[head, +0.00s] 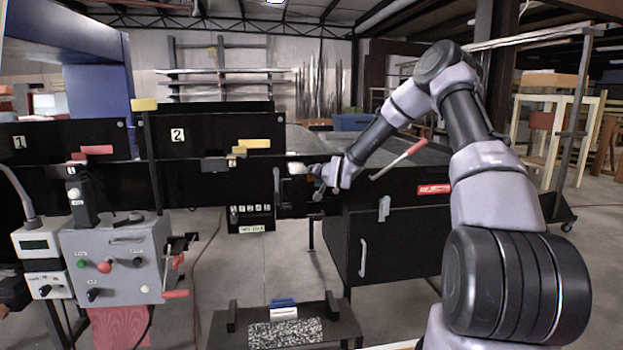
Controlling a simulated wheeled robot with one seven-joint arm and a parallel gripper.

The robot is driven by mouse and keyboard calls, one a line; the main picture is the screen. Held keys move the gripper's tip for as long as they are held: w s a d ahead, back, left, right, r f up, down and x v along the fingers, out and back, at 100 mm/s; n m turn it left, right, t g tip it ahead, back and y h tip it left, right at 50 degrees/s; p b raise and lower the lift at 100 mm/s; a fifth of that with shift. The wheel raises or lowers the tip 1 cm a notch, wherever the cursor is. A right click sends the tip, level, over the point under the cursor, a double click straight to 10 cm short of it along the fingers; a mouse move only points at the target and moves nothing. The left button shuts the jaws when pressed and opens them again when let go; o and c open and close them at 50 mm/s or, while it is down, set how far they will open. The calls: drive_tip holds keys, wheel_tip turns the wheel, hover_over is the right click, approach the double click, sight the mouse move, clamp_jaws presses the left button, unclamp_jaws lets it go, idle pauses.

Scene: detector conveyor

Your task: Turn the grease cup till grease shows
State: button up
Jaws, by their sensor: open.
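My arm reaches in from the right, and my gripper (316,182) is at the right end of the black conveyor frame, near the middle of the picture. It is open. A small pale, rounded part (297,168) shows just left of my fingers; it may be the grease cup, but it is too small to be sure. I cannot tell whether my fingers touch it or stand around it. No grease can be made out at this distance.
A grey control box (115,258) with knobs and red handles stands at the left. A low black bench (341,326) stands in front. The floor between is mostly clear.

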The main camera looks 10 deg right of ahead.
drive_tip(key=shift+w+a+f, duration=0.1)
drive_tip(key=shift+w, duration=0.05)
clamp_jaws()
idle(0.4)
drive_tip(key=m, duration=0.1)
drive_tip(key=m+y, duration=0.1)
drive_tip(key=shift+d+f+m+t+y, duration=0.15)
drive_tip(key=shift+d+m+t+y, duration=0.05)
drive_tip(key=shift+m+t+y, duration=0.1)
drive_tip(key=m+t+y, duration=0.1)
drive_tip(key=m, duration=0.3)
drive_tip(key=shift+f, duration=0.1)
drive_tip(key=shift+t+y, duration=0.3)
